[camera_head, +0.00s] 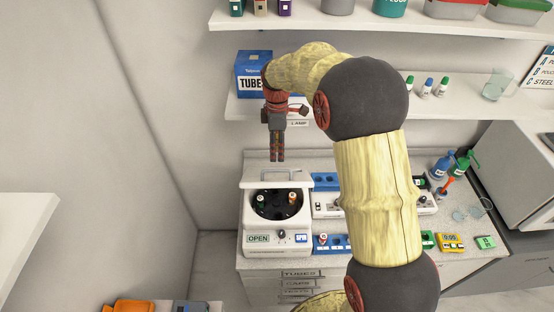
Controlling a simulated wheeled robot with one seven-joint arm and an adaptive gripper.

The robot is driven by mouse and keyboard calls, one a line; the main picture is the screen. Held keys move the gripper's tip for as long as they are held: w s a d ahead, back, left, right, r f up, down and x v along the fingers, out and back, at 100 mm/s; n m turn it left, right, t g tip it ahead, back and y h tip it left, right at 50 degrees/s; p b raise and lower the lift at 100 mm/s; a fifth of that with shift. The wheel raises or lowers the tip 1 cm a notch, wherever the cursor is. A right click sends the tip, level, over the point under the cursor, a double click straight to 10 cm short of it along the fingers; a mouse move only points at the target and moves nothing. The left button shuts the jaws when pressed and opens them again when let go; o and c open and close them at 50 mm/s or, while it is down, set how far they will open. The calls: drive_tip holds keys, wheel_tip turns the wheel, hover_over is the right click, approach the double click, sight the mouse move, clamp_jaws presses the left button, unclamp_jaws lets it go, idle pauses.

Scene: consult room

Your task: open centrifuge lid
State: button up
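The white centrifuge (248,225) stands on the counter, with its front label reading OPEN. Its lid (277,178) is raised at the back, so the dark round rotor (277,211) shows, with a few capped tubes in it. My gripper (277,160) points straight down just above the raised lid in the picture. Its fingers are close together, with nothing visible between them. I cannot tell whether the fingertips touch the lid or are apart from it.
My arm hides part of the counter's middle. Blue racks (326,181) stand right of the centrifuge. Bottles (441,165), glass beakers and a yellow timer (452,242) are farther right. A shelf (240,107) with a blue box (249,80) hangs behind my gripper.

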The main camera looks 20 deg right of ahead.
wheel_tip(320, 180, up, 6)
drive_tip(key=shift+w, duration=0.2)
drive_tip(key=shift+c, duration=0.3)
